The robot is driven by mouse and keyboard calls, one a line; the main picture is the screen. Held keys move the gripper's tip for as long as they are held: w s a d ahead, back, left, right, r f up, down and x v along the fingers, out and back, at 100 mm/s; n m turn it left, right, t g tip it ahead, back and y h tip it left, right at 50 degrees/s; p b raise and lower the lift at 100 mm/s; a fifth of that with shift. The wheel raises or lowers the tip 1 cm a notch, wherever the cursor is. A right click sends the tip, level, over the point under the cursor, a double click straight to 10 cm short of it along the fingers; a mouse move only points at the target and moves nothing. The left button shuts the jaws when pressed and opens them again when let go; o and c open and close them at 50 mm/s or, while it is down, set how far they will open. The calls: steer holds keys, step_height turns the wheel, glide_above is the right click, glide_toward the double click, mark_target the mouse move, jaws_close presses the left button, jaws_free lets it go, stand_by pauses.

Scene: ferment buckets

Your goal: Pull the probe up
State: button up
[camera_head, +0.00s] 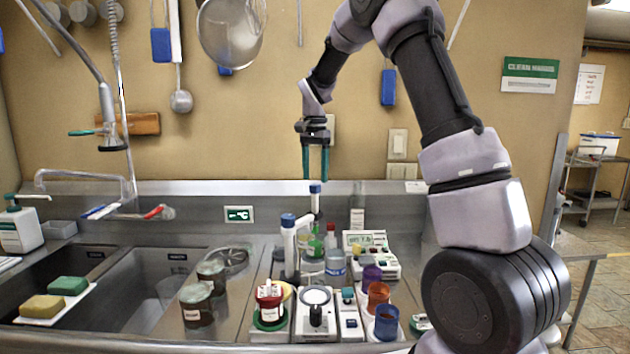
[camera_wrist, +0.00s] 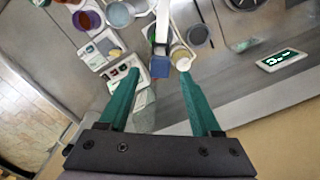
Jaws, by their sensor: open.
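The probe (camera_head: 315,188) shows as a thin upright piece with a blue top, beside a white stand (camera_head: 289,250) with a blue cap. A short arm seems to link the stand and the probe. My gripper (camera_head: 315,176) points straight down above the probe. Its two green fingers are apart and hold nothing. In the wrist view, a blue square top (camera_wrist: 160,67), which looks like the probe's, lies between the open fingertips (camera_wrist: 158,72). I cannot tell how far below the tips it is. The probe's lower end is hidden among the bottles.
Bottles, meters and coloured cups (camera_head: 378,295) crowd the counter below. A sink (camera_head: 150,285) lies to the left, with two dark jars (camera_head: 196,305) at its edge. A strainer (camera_head: 230,30) and ladle (camera_head: 181,100) hang on the wall behind.

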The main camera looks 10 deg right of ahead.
step_height(320, 180, up, 8)
steer(key=shift+r, duration=0.15)
stand_by(1.3)
